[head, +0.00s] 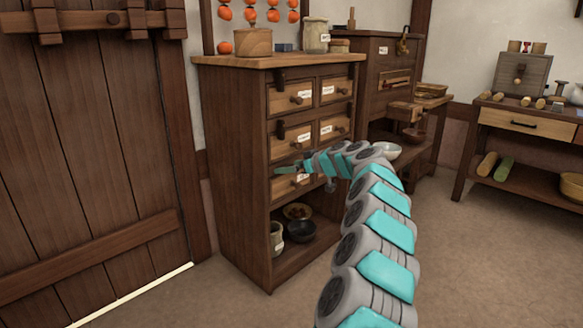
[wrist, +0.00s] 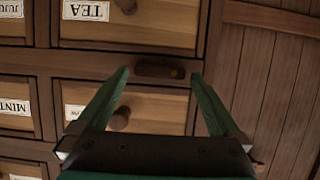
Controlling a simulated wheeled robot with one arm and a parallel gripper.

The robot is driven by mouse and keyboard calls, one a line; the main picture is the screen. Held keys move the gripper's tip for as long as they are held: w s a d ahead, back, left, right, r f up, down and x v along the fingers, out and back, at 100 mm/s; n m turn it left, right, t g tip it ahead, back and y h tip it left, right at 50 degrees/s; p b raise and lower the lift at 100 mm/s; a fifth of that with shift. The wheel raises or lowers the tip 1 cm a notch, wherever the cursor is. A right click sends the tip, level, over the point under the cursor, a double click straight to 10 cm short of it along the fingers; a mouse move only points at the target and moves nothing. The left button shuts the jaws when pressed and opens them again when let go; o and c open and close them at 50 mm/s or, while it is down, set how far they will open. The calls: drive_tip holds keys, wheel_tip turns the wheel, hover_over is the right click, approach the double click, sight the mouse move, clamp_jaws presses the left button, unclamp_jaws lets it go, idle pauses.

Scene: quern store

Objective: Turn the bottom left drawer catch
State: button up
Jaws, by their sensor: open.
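The wooden drawer cabinet (head: 228,140) stands ahead, with drawers in two columns. My gripper (head: 284,169) is at its bottom left drawer (head: 285,187), partly covering it in the head view. In the wrist view, which is upside down, my gripper (wrist: 160,74) is open. Its two green fingers stand either side of a dark catch (wrist: 158,71) that lies lengthwise along the rail. I cannot tell whether they touch it. The bottom left drawer, labelled TEA (wrist: 88,11), is above the catch in this view, its round knob at the top edge.
The upper left (head: 280,76) and middle left (head: 281,130) catches hang upright over their drawers. A plank door (head: 90,150) stands left of the cabinet. Bowls and a jar sit in the open shelf below. A side table (head: 520,122) is at right; floor between is clear.

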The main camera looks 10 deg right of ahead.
drive_tip(key=shift+c, duration=0.4)
drive_tip(key=c, duration=1.1)
drive_tip(key=shift+f+m+g+y+p, duration=0.2)
drive_tip(key=shift+f+m+y+p, duration=0.4)
drive_tip(key=shift+m+y, duration=1.15)
drive_tip(key=shift+f+m+g+y+p, duration=0.2)
drive_tip(key=shift+f+m+y+p, duration=0.4)
drive_tip(key=shift+m, duration=2.1)
drive_tip(key=shift+f+m+g+y+p, duration=0.3)
drive_tip(key=shift+m+y+p, duration=0.5)
drive_tip(key=shift+m+y, duration=1)
drive_tip(key=shift+m+h, duration=0.45)
drive_tip(key=shift+m, duration=0.2)
